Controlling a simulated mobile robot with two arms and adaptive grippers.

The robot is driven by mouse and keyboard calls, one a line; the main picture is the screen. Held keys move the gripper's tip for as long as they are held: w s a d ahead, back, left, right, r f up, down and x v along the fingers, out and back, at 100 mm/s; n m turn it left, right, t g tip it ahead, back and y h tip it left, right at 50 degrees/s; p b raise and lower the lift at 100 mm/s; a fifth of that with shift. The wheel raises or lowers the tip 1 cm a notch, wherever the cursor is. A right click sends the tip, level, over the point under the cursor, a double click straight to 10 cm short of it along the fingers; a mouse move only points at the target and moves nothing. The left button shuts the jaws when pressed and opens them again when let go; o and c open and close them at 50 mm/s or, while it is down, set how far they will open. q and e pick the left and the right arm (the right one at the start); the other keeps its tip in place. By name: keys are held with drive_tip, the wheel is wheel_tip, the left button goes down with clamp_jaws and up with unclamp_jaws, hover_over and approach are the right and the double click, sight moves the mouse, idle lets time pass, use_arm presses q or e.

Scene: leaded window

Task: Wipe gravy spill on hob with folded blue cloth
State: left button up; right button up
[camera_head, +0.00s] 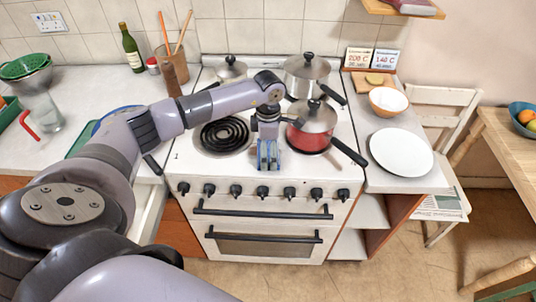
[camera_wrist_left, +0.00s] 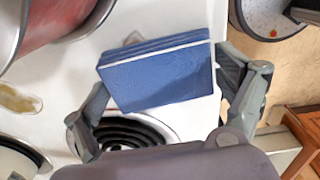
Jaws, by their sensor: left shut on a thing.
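My left gripper (camera_head: 268,150) is over the front middle of the white hob, between the bare coil ring and the red pan. It is shut on the folded blue cloth (camera_head: 268,160). In the left wrist view the cloth (camera_wrist_left: 160,75) shows as a thick stack of blue layers between the two fingers (camera_wrist_left: 165,105). A yellow-brown gravy spill (camera_wrist_left: 18,98) lies on the hob at the left of that view, apart from the cloth. I cannot make the spill out in the head view. My right gripper is not in view.
The lidded red pan (camera_head: 308,138) stands right of the gripper, its black handle pointing front-right. A steel pot (camera_head: 306,75) and another lidded pan (camera_head: 230,71) stand at the back. The coil ring (camera_head: 224,134) is bare. A white plate (camera_head: 401,153) is on the right counter.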

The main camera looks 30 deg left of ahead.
use_arm(q)
drive_tip(key=shift+w+a+f+b, duration=0.2)
drive_tip(key=shift+w+a+b, duration=0.3)
drive_tip(key=shift+w, duration=0.25)
drive_tip(key=shift+w+a+r, duration=0.15)
drive_tip(key=shift+w, duration=0.25)
